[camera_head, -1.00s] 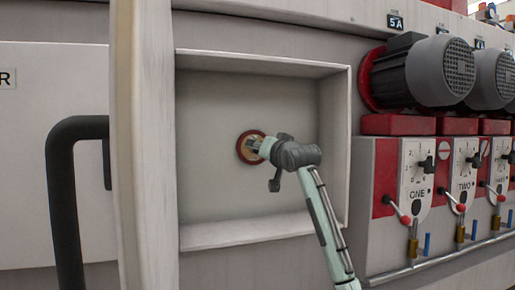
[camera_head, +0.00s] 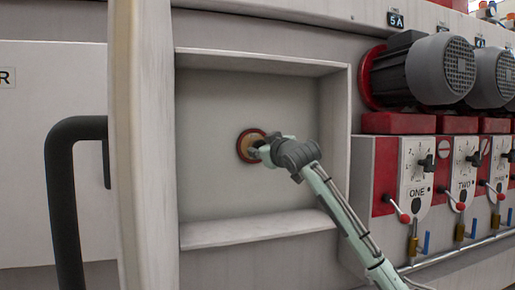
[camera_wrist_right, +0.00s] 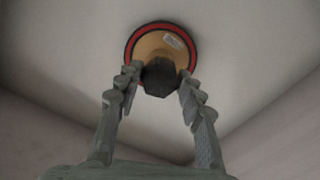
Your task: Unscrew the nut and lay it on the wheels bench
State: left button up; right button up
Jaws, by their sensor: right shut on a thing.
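The nut (camera_wrist_right: 160,77) is a dark, many-sided piece at the centre of a round tan wheel with a red and black rim (camera_wrist_right: 148,37). The wheel also shows in the head view (camera_head: 246,146), upright against the back wall of a recess. My right gripper (camera_wrist_right: 160,82) has its two fingers on either side of the nut and is shut on it. In the head view the right gripper (camera_head: 262,153) reaches in from the right and hides the nut and part of the wheel. My left gripper is not in view. No wheels bench can be made out.
The recess has a frame with a lower ledge (camera_head: 255,229) and side walls around the arm. A pale upright panel edge (camera_head: 143,150) and a black bar handle (camera_head: 62,200) stand at the left. Motors (camera_head: 425,70) and levered control panels (camera_head: 416,178) are at the right.

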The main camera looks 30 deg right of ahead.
jog(key=n, duration=1.8)
jog(key=shift+a, duration=0.1)
jog(key=o, duration=1.1)
